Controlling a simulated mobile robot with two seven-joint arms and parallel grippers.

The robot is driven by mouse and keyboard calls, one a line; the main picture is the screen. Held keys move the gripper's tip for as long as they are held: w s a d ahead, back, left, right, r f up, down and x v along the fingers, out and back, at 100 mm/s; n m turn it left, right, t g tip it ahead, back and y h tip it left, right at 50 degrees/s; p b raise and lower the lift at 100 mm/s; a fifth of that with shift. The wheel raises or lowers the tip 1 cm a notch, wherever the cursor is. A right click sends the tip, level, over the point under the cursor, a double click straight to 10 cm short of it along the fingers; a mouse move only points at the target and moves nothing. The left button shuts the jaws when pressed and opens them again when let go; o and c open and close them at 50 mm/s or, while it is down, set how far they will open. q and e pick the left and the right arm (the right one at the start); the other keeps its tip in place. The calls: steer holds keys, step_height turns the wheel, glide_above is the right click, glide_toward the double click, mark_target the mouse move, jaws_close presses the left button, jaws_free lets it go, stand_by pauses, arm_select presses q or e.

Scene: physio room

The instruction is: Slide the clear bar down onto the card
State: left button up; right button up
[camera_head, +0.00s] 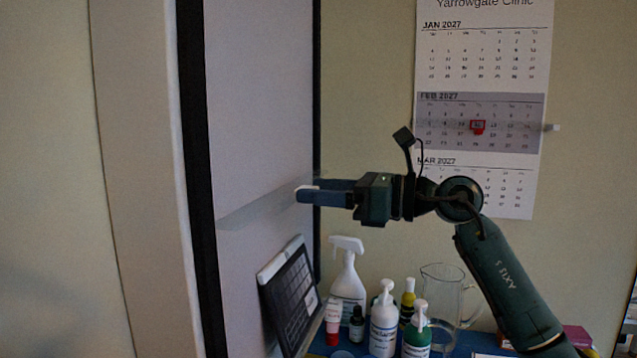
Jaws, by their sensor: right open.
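A faint see-through bar (250,208) runs slantwise across the pale, black-edged panel (262,90) at the left; I take it for the clear bar. My right gripper (307,194) comes in from the right, with its fingers pointing left over the panel's right edge. Its fingertips are at the bar's right part in the picture; I cannot tell whether they touch it. It is open, with nothing seen held in it. No card can be made out for certain. My left gripper is out of view.
A dark-framed board with a grid (290,298) leans below the gripper. A white spray bottle (347,275), pump bottles (384,325) and a glass jug (440,290) crowd the blue surface below. A wall calendar (482,60) with a red date marker (478,126) hangs behind.

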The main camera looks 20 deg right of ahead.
steer(key=shift+w+a, duration=0.25)
steer(key=shift+a, duration=0.1)
jaws_close()
steer(key=shift+f, duration=0.15)
stand_by(0.3)
